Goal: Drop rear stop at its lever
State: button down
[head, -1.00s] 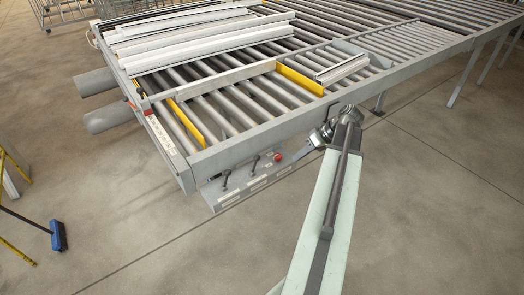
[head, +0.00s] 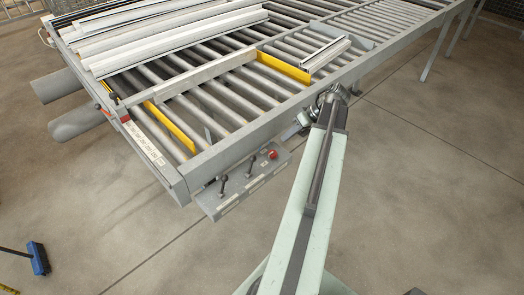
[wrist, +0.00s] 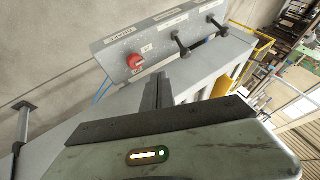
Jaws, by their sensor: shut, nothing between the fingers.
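The grey control panel (head: 240,187) hangs on the near side of the roller table. It carries two black levers, the left lever (head: 223,184) and the right lever (head: 251,166), and a red knob (head: 273,154). All also show in the wrist view: the red knob (wrist: 135,61), the nearer lever (wrist: 182,47) and the farther lever (wrist: 217,27). I cannot read which label names the rear stop. Two yellow plates, one left (head: 170,126) and one right (head: 284,68), stand up between the rollers. My gripper (wrist: 159,90) is shut and empty, apart from both levers.
A long bar (head: 188,78) lies across the rollers between the yellow plates. Pale profiles (head: 160,38) lie at the back left, and a short profile (head: 328,55) rests right of the right plate.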

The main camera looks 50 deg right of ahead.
jog(key=b+x, duration=0.8)
jog(key=x, duration=0.2)
jog(key=shift+s+f, duration=0.15)
jog(key=a, duration=0.1)
jog(key=w+a, duration=0.1)
jog(key=a, duration=0.2)
jog(key=shift+w+r+p, duration=0.2)
jog(key=shift+r+p, duration=0.15)
jog(key=shift+r, duration=0.1)
